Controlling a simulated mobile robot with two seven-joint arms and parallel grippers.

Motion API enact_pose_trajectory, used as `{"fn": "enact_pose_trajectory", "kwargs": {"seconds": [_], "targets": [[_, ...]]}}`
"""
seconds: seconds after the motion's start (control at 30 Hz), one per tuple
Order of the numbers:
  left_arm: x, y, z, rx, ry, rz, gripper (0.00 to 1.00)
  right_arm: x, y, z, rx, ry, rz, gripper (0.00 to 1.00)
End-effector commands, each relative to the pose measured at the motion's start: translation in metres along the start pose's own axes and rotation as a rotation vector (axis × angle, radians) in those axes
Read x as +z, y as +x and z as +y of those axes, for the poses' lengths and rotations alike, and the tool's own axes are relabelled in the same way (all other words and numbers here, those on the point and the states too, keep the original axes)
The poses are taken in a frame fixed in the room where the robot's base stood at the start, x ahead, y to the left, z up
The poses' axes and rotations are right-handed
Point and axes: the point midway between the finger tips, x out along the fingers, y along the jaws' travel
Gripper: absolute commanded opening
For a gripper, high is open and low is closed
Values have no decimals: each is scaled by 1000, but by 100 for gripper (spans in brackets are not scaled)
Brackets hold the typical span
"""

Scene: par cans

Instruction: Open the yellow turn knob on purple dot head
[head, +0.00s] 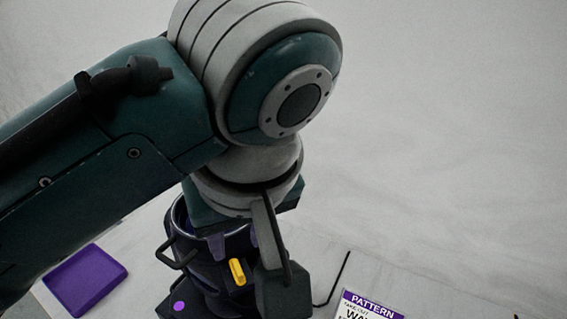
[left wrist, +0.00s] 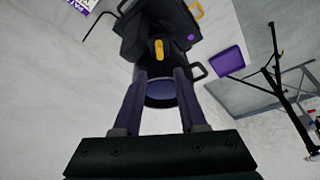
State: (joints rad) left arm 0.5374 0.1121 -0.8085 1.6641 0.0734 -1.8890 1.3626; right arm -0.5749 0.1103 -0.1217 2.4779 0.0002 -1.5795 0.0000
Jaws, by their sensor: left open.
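The head is a dark par can (head: 205,272) with a purple dot (head: 179,306) low on its side. It also shows in the left wrist view (left wrist: 135,45), with the purple dot (left wrist: 190,37) there too. The yellow turn knob (head: 238,271) sticks out of its side, and shows in the left wrist view (left wrist: 159,50). My left gripper (head: 237,248) is open and empty over the can. In the left wrist view its two fingers (left wrist: 161,76) point at the knob, which appears just past the gap between their tips. My arm hides part of the can. My right gripper is out of view.
A purple tray (head: 86,279) lies left of the can. A printed sign (head: 368,306) lies to the right, near a thin black bent rod (head: 339,278). A black stand (left wrist: 283,85) shows at the right of the left wrist view. The pale surface at the right is bare.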

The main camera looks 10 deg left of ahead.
Motion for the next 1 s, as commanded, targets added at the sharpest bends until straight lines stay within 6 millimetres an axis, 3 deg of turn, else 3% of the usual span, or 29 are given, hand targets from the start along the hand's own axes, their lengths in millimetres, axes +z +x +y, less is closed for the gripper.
{"fn": "enact_pose_trajectory", "kwargs": {"seconds": [0.5,0.7,0.97,1.0], "targets": [[0,82,0,-1,-1,0,41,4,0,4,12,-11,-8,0],[-1,94,0,2,0,1,41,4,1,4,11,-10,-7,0],[-1,95,0,2,0,0,41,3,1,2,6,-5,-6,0],[-1,95,0,2,0,0,37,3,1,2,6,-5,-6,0]]}}
